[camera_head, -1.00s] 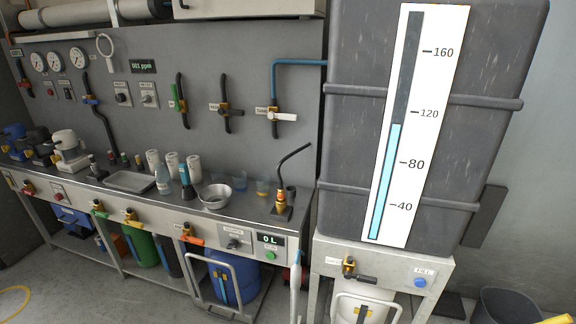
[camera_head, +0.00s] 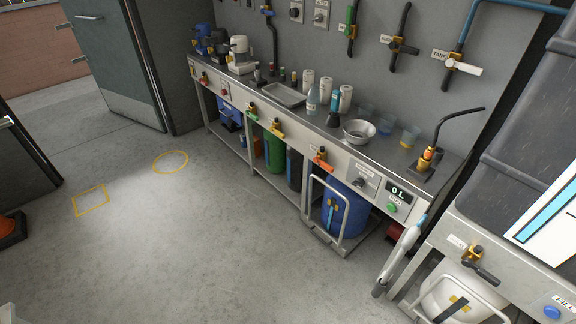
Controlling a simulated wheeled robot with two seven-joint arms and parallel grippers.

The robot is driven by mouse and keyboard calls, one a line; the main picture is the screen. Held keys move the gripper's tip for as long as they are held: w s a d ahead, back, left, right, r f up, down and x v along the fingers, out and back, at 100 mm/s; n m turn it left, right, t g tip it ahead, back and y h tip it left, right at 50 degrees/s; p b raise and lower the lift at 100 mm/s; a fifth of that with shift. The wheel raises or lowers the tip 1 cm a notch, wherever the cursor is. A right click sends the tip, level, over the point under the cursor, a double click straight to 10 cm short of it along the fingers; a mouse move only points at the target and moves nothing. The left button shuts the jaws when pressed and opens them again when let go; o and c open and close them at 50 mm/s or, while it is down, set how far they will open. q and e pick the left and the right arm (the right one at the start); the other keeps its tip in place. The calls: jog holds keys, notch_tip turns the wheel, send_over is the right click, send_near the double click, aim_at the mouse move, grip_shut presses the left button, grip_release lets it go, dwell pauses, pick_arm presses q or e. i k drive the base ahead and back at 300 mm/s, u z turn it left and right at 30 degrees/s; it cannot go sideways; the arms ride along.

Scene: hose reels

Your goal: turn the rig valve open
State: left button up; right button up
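Several valves show, and I cannot tell which is the rig valve because most labels are too small to read. On the wall are a valve with a green handle (camera_head: 350,31), a valve with a black handle (camera_head: 400,46) and a valve with a white handle (camera_head: 462,69) on a blue pipe. Along the bench front are brass valves, one with an orange handle (camera_head: 321,161). A brass valve with a black handle (camera_head: 478,262) sits on the tank stand at the lower right. Neither of my grippers is in view.
The steel bench (camera_head: 300,128) carries bottles, a bowl (camera_head: 359,131) and a tray. A display (camera_head: 398,191) reads 0 L. A wheeled blue drum (camera_head: 346,205) stands underneath. The grey floor at left is open, with a yellow ring (camera_head: 170,161) and a yellow square (camera_head: 90,200) marked.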

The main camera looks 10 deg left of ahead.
aim_at(330, 169)
jog(key=u, duration=0.3)
jog(key=i, duration=0.65)
jog(key=z, duration=1.65)
